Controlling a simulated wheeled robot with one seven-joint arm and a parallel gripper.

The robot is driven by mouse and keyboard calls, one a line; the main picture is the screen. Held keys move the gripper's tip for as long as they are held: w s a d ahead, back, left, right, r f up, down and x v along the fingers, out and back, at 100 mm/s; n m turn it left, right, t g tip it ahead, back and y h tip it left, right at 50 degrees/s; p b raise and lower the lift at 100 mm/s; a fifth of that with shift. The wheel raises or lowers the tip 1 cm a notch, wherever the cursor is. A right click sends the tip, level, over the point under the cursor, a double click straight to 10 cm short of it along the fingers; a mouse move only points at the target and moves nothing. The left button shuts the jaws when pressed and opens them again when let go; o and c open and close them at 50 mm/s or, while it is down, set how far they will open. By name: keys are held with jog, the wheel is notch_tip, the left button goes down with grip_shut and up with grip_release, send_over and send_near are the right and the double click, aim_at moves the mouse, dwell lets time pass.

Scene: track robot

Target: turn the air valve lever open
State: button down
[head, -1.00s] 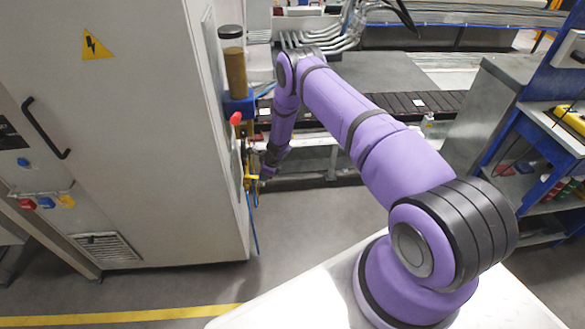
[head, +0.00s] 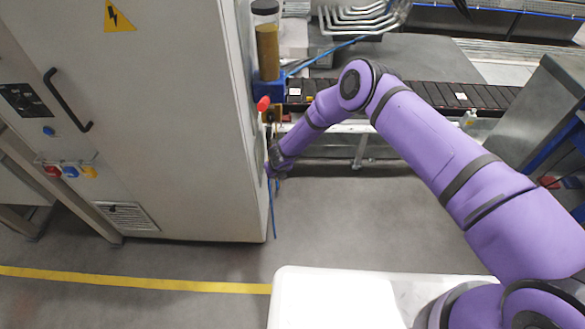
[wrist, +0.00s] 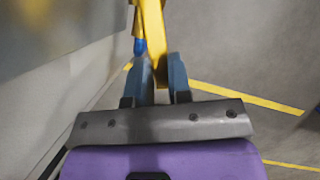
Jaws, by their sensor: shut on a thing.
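The yellow air valve lever (wrist: 152,30) runs down from the top of the wrist view and ends between the two blue-grey fingers of my gripper (wrist: 161,72). The fingers are shut on it. In the head view my gripper (head: 275,172) is low beside the right side of the grey cabinet. My wrist hides most of the lever and valve there. A blue hose or cable (head: 272,210) hangs below the gripper. A blue part (wrist: 140,46) shows beside the lever in the wrist view.
The grey cabinet (head: 175,120) stands close on the left, with a black handle (head: 66,100). A red knob (head: 263,103) and a blue unit with an amber cylinder (head: 267,52) are above my gripper. A dark conveyor (head: 455,95) is behind. The floor (head: 350,220) right of the cabinet is clear.

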jog(key=shift+s+a+m+h, duration=0.2)
jog(key=shift+a+m+h, duration=0.15)
jog(key=shift+a+m, duration=0.35)
jog(key=shift+s+a+m+h, duration=0.2)
jog(key=shift+a+m+h, duration=0.2)
jog(key=shift+m, duration=0.6)
jog(key=shift+t, duration=0.3)
jog(key=c, duration=1)
grip_release()
jog(key=shift+c, duration=0.2)
jog(key=v, duration=1)
jog(key=shift+r, duration=0.35)
